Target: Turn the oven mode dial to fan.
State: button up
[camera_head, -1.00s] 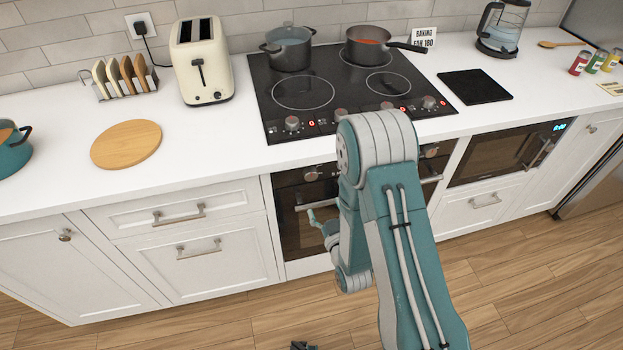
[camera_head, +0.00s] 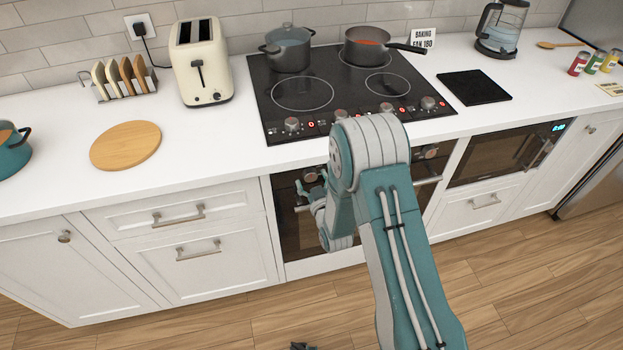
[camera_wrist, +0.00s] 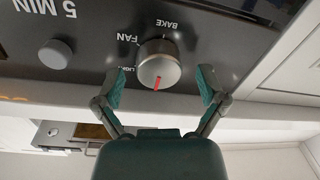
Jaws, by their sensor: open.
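The oven mode dial (camera_wrist: 158,58) is a round metal knob on the dark panel, seen upside down in the wrist view. Its red mark points down in that picture, away from the FAN label (camera_wrist: 128,39) at upper left and the BAKE label (camera_wrist: 174,24) above. A LIGHT label is partly hidden at lower left. My gripper (camera_wrist: 160,86) is open, with one finger on each side of the dial's near end; contact is not clear. In the head view, my gripper (camera_head: 311,189) is at the oven front (camera_head: 290,232), partly hidden by my arm.
A smaller grey knob (camera_wrist: 57,53) by "5 MIN" sits left of the dial in the wrist view. The oven handle (camera_head: 428,182) runs below the panel, mostly behind my arm. The counter edge and cooktop (camera_head: 262,100) are above. A card (camera_head: 422,38) reads "BAKING FAN 180".

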jog(key=c, duration=1.2)
jog(key=shift+o, duration=0.2)
jog(key=shift+m, duration=0.3)
jog(key=m, duration=0.5)
jog(key=shift+d+m, duration=0.1)
jog(key=shift+m, duration=0.2)
jog(key=m, duration=0.6)
jog(key=shift+f+m+t, duration=0.1)
jog(key=shift+m+t, duration=0.2)
jog(key=m, duration=0.6)
jog(key=shift+d+f+m+h, duration=0.1)
jog(key=shift+m+h, duration=0.2)
jog(key=shift+f+m+h, duration=0.2)
jog(key=shift+m+h, duration=0.2)
jog(key=shift+m, duration=2.3)
jog(key=shift+d, duration=0.1)
